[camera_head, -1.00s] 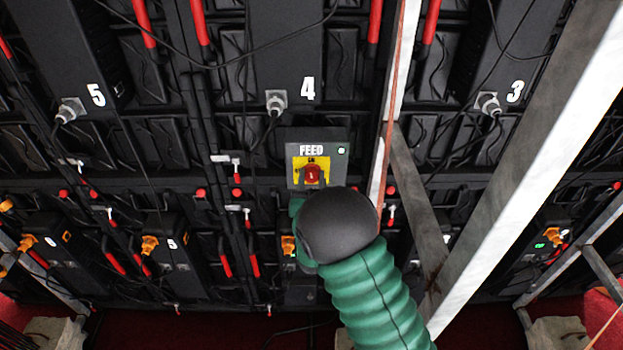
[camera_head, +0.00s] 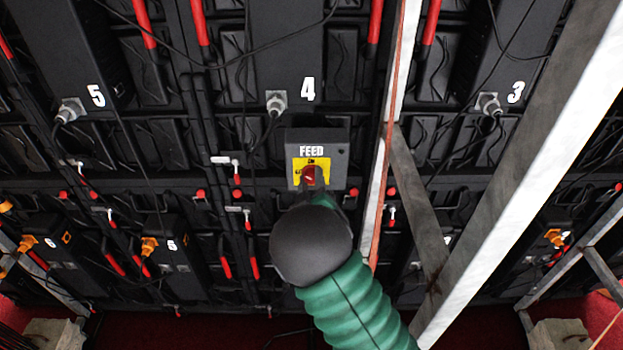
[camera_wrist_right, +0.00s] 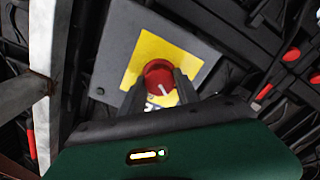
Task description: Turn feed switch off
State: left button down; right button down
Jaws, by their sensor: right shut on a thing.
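The feed switch is a red knob (camera_head: 310,173) on a yellow plate (camera_head: 325,165), mounted on a grey box marked FEED (camera_head: 336,140) in the head view. The small indicator lamp at the box's upper right looks dark. My right gripper (camera_head: 312,184) reaches up from below, its fingers at the knob. In the right wrist view, the two dark fingers (camera_wrist_right: 160,86) are shut on the red knob (camera_wrist_right: 157,72), one on each side. The knob's white pointer line is tilted. My left gripper is not in view.
A pale diagonal beam (camera_head: 530,170) crosses the right side, and a thin upright (camera_head: 377,190) stands just right of the box. Black panels numbered 5, 4 and 3 with hanging cables fill the wall behind.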

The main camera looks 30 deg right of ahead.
jog(key=n, duration=0.3)
jog(key=shift+a+n+p, duration=0.15)
jog(key=shift+n+p, duration=0.15)
jog(key=shift+p, duration=0.05)
jog(key=shift+f+n+p, duration=0.2)
jog(key=shift+n+p, duration=0.2)
jog(key=shift+n, duration=1.3)
jog(key=shift+f, duration=0.1)
jog(key=c, duration=1.1)
grip_release()
jog(key=shift+c, duration=0.2)
jog(key=shift+o, duration=1.3)
jog(key=shift+w+a, duration=0.1)
